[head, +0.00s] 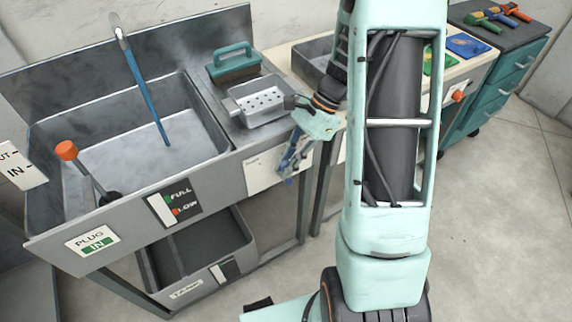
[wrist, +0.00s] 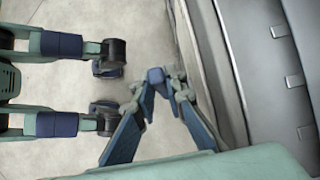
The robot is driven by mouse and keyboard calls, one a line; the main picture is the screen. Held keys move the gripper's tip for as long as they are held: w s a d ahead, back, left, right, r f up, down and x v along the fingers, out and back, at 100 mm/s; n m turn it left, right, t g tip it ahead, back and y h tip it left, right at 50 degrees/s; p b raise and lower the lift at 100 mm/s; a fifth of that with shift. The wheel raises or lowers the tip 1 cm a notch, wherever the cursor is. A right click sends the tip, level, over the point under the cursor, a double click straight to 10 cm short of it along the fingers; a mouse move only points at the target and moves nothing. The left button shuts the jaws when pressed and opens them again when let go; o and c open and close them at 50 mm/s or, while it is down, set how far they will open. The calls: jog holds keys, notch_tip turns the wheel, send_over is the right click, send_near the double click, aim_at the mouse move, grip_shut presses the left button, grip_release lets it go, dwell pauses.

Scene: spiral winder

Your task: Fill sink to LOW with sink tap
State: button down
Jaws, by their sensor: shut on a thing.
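The grey sink (head: 45,125) is at the left in the head view. Its tap (head: 119,28) stands at the back, with a blue stream (head: 148,95) running down into the basin. The water depth is hard to tell. A FULL/LOW gauge (head: 185,198) is on the front, with green by FULL and red by LOW. My gripper (head: 284,172) is in front of the counter, right of the sink and well apart from the tap. In the wrist view its blue fingers (wrist: 155,78) close together at the tips; what is between them is too small to make out.
An orange-knobbed lever (head: 67,150) stands at the sink's left, above a "PLUG IN" sign (head: 92,240). A teal-handled brush (head: 233,63) and a perforated tray (head: 262,100) are on the counter. A lower bin (head: 205,275) is below. Open floor lies at right.

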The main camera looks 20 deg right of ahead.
jog(key=c, duration=2.2)
grip_release()
jog(key=shift+c, duration=0.2)
jog(key=shift+r, duration=0.1)
jog(key=v, duration=1.2)
jog(key=shift+c, duration=0.4)
